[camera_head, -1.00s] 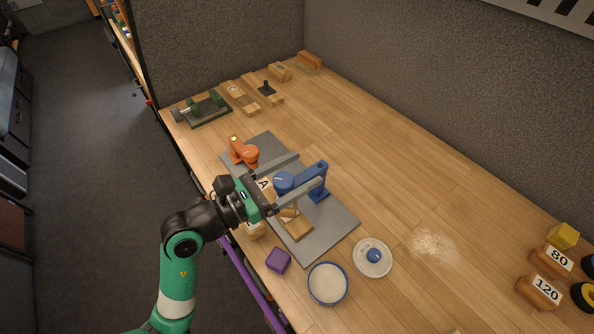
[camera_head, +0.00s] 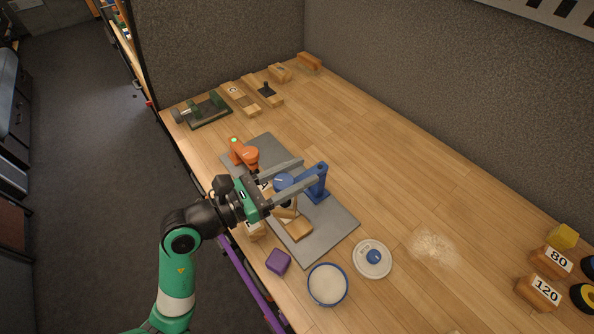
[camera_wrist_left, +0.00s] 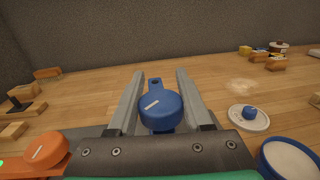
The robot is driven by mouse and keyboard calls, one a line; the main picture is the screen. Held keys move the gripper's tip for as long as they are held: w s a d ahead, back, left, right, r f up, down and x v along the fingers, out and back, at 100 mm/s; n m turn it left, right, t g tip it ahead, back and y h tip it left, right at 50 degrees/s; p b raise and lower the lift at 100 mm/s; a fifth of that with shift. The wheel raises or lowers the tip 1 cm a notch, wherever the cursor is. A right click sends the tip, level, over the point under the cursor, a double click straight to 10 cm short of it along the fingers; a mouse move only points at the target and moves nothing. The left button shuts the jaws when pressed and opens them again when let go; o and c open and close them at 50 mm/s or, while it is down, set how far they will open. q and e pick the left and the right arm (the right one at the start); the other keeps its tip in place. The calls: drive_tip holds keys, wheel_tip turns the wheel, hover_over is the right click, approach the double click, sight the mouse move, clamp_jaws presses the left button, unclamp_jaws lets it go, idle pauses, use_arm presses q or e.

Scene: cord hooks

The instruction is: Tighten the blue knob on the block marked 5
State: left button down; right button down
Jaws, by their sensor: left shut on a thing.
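The blue knob (camera_head: 284,181), with a white line on its top, sits on a blue stand (camera_head: 317,184) on the grey mat. My left gripper (camera_head: 306,176) has one finger on each side of it and is shut on it. In the left wrist view the knob (camera_wrist_left: 160,107) lies between the two fingers, with the stand's arm behind it. An orange knob (camera_head: 248,155) on its own orange stand is beside it, and it also shows in the left wrist view (camera_wrist_left: 45,150). I cannot make out a block marked 5. My right gripper is not in view.
The grey mat (camera_head: 335,229) also holds wooden pieces (camera_head: 298,229). A purple block (camera_head: 278,261), a bowl of white stuff (camera_head: 327,284) and a white lid with a blue handle (camera_head: 372,259) stand nearby. Wooden fixtures (camera_head: 240,98) line the back.

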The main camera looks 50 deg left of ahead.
use_arm(q)
drive_tip(key=m+g+h, duration=0.1)
drive_tip(key=h, duration=0.1)
drive_tip(key=shift+d+m+h, duration=0.1)
drive_tip(key=shift+m+h, duration=0.3)
drive_tip(key=shift+s+d+m+g+h, duration=0.2)
drive_tip(key=shift+m+g+h, duration=0.2)
drive_tip(key=shift+m+h, duration=0.45)
drive_tip(key=shift+s+d+m+g+h+b, duration=0.1)
drive_tip(key=shift+d+m+g+h+b, duration=0.1)
drive_tip(key=shift+m+g+h+b, duration=0.5)
drive_tip(key=shift+s+d+m+g+h+b, duration=0.15)
drive_tip(key=shift+m+g+h+b, duration=0.15)
drive_tip(key=shift+m+g+h, duration=0.65)
drive_tip(key=shift+s+d+m+g+h+b, duration=0.15)
drive_tip(key=shift+m+g+h+b, duration=0.35)
drive_tip(key=shift+h, duration=0.6)
drive_tip(key=shift+c, duration=1.6)
unclamp_jaws()
